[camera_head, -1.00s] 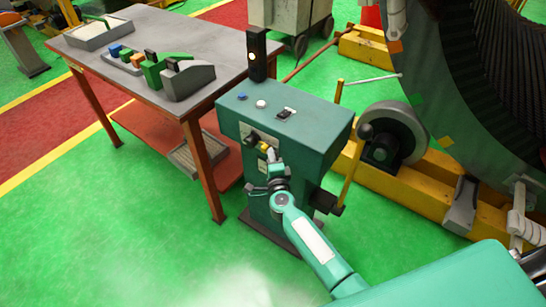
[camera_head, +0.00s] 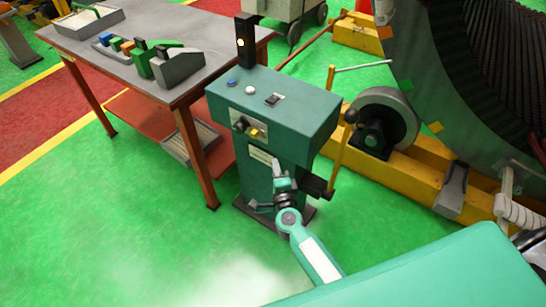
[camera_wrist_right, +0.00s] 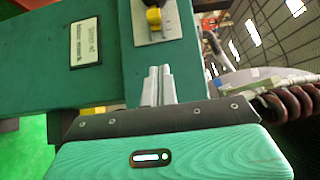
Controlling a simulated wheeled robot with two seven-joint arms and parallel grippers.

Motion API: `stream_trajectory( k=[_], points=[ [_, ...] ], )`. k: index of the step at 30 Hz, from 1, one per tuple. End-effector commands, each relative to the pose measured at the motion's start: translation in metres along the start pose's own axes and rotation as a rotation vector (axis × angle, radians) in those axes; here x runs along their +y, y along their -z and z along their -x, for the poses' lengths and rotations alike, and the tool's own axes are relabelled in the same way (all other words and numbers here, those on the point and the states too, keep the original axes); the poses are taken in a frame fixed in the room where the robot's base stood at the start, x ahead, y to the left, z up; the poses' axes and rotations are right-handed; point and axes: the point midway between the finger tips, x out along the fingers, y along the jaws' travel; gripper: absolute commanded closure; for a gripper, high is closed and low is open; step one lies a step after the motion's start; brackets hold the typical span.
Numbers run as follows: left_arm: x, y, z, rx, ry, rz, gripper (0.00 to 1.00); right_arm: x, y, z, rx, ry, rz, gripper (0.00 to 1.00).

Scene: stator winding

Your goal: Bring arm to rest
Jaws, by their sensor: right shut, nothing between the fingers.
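My right arm reaches in from the lower right in the head view. Its gripper (camera_head: 277,165) is in front of the green control cabinet (camera_head: 290,108), below the panel with the yellow knob (camera_head: 257,133). In the right wrist view the two grey fingers (camera_wrist_right: 158,85) are together with nothing between them. They point toward the cabinet front, below the yellow knob (camera_wrist_right: 154,18). I cannot tell the exact gap to the cabinet. My left gripper is not in view.
A grey workbench (camera_head: 120,70) with several small blocks stands at the left. A motor wheel (camera_head: 385,125) and yellow beams (camera_head: 400,185) lie to the right, beside the large stator (camera_head: 450,80). Green floor (camera_head: 120,240) is clear at the lower left.

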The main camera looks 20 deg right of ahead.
Motion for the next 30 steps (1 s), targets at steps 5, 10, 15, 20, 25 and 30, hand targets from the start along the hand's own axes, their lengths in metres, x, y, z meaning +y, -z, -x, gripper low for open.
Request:
stream_trajectory(
  k=[5, 10, 15, 20, 25, 30],
  points=[
    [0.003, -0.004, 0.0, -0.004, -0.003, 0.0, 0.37, 0.0, 0.0, 0.012, 0.0, 0.0, -0.001, 1.0],
    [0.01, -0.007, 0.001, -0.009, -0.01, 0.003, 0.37, -0.001, 0.0, 0.014, 0.0, 0.001, -0.001, 1.0],
    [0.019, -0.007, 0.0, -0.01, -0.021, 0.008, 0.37, -0.001, 0.0, 0.014, 0.0, 0.001, -0.001, 1.0],
    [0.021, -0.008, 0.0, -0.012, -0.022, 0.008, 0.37, -0.001, 0.0, 0.014, 0.0, 0.001, -0.001, 1.0],
    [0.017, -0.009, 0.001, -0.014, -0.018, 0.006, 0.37, 0.009, -0.001, 0.016, -0.01, -0.013, 0.03, 1.0],
    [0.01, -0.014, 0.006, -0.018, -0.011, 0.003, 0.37, 0.082, -0.007, 0.037, -0.109, -0.117, 0.27, 1.0]
  ],
)
